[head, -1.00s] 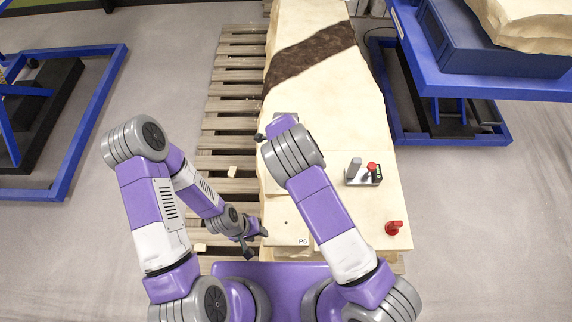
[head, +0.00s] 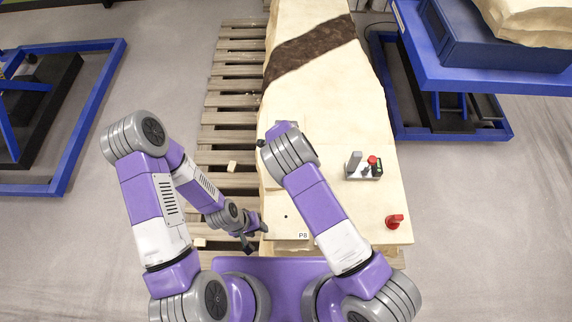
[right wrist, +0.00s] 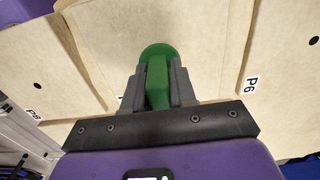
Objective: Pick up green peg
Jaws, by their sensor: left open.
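The green peg (right wrist: 157,75) shows in the right wrist view, with a round flange and a narrow handle. My right gripper (right wrist: 158,88) has its two grey fingers on either side of the handle, with no clear gap. The flange is over the pale plaster surface; I cannot tell whether it touches it. In the head view, my right arm hides this peg and the right gripper's fingers. My left gripper (head: 257,237) is open and empty beside the left edge of the pale block, near the P8 label (head: 303,236).
The long pale block (head: 340,120) has a dark band and lies on a wooden pallet (head: 225,125). A red peg (head: 394,221) stands at its near right. Blue lift tables stand at both sides.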

